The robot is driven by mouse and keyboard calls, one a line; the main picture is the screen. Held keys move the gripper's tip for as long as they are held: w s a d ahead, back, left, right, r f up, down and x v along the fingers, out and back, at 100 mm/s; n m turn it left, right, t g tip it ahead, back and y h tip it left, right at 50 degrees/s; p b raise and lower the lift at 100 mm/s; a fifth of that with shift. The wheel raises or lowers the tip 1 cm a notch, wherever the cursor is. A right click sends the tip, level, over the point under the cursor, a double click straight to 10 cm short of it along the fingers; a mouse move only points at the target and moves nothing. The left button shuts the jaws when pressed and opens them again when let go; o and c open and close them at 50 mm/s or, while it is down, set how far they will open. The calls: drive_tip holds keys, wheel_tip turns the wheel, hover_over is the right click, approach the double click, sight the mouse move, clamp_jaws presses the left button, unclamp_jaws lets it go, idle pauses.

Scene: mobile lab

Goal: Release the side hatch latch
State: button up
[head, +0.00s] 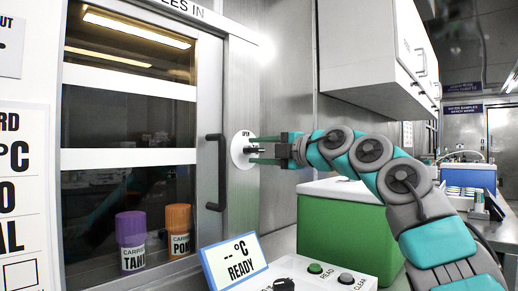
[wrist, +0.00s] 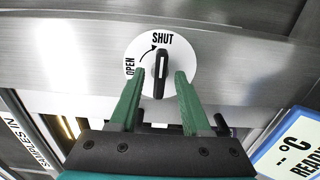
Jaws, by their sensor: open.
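The side hatch (head: 130,120) is a windowed panel with a black bar handle (head: 215,172). Right of it is the latch, a white round dial (head: 237,158) with a black knob; the dial also shows in the wrist view (wrist: 183,55). The dial carries the words SHUT and OPEN and a curved arrow. The black knob (wrist: 161,66) lies in line with SHUT. My gripper (wrist: 160,76) is open, its green fingertips on either side of the knob with a gap visible at each side. In the head view my gripper (head: 266,150) is right at the dial.
Behind the window stand a purple-capped jar (head: 131,240) and an orange-capped jar (head: 179,230). A small display reading READY (head: 234,262), a button box (head: 318,274) and a green box (head: 335,225) sit below my arm. A white wall cabinet (head: 370,45) hangs above.

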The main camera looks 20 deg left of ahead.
clamp_jaws()
idle(0.4)
